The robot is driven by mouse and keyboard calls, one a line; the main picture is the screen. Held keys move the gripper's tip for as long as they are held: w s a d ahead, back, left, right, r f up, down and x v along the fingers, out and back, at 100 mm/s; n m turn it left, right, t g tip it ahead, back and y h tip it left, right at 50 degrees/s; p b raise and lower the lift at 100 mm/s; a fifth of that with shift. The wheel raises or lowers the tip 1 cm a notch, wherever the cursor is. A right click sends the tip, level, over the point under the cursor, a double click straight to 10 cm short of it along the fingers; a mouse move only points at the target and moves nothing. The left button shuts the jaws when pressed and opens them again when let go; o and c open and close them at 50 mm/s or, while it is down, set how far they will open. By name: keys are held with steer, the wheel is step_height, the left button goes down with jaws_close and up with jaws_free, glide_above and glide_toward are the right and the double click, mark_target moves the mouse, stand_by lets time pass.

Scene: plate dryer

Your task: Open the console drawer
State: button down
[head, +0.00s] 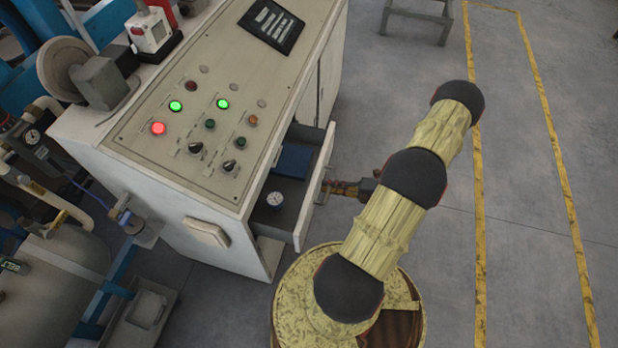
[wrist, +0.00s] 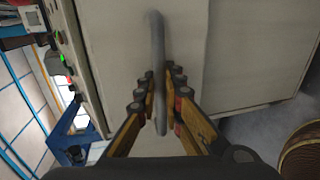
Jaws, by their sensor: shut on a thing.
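The console drawer (head: 314,187) is pulled part way out of the right side of the white console (head: 195,215). Inside it are a blue box (head: 293,160) and a small round gauge (head: 275,199). My gripper (head: 328,189) is at the outer face of the drawer, coming from the right. In the wrist view, my gripper's fingers (wrist: 161,103) are on either side of the grey bar handle (wrist: 159,60) and shut on it. The drawer front (wrist: 220,60) fills much of the wrist view behind the handle.
The console top carries lit buttons, knobs and a dark tablet-like panel (head: 271,25). Pipes and a tank (head: 45,285) stand at the left. The grey floor (head: 530,200) at the right is open, with yellow lines. A metal stand (head: 418,14) is at the top.

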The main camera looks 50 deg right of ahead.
steer(key=f+v, duration=0.2)
steer(key=v, duration=0.9)
steer(key=shift+s+f+p, duration=0.15)
steer(key=shift+f+p, duration=0.1)
steer(key=shift+p, duration=0.05)
steer(key=shift+d, duration=0.15)
steer(key=c, duration=2)
jaws_free()
steer(key=shift+o, duration=0.2)
steer(key=v, duration=1.2)
